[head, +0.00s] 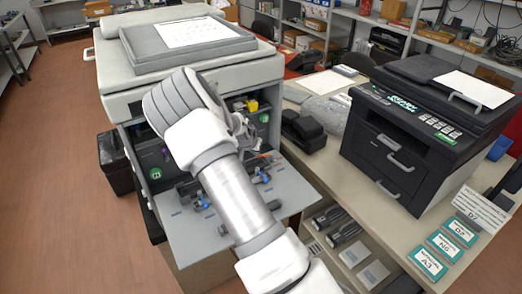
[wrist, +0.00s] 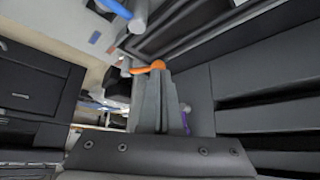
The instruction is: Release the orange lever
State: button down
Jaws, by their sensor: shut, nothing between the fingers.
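The orange lever (wrist: 148,68) shows in the wrist view just beyond the tips of my gripper (wrist: 151,80). The grey fingers are together with nothing between them, and their tips overlap the lever in the picture; I cannot tell whether they touch it. In the head view my gripper (head: 246,130) is at the open front of the large grey-white printer (head: 190,75), and my arm hides much of the inside. A purple lever (wrist: 186,122) shows right of the fingers in the wrist view.
The printer's front panel (head: 190,243) is folded down and carries blue-tipped parts. A yellow part (head: 252,105) and a green knob (head: 155,173) show inside the printer. A black printer (head: 425,125) stands on the table at right, with a black device (head: 303,130) nearer the middle.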

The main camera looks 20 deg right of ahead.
jog(key=shift+w+m+g+h, duration=0.4)
jog(key=shift+w+m, duration=0.15)
jog(key=shift+m, duration=0.35)
jog(key=shift+w+d+f+m+g+h+b, duration=0.25)
jog(key=shift+w+m+g, duration=0.25)
jog(key=shift+m, duration=0.4)
jog(key=shift+w+d+m+g+h+b, duration=0.3)
jog(key=shift+w+m+g+b, duration=0.15)
jog(key=shift+m+b, duration=0.4)
jog(key=shift+w+d+b, duration=0.2)
jog(key=shift+d+b, duration=0.05)
jog(key=shift+b, duration=0.4)
jog(key=shift+r, duration=0.2)
jog(key=shift+s, duration=0.15)
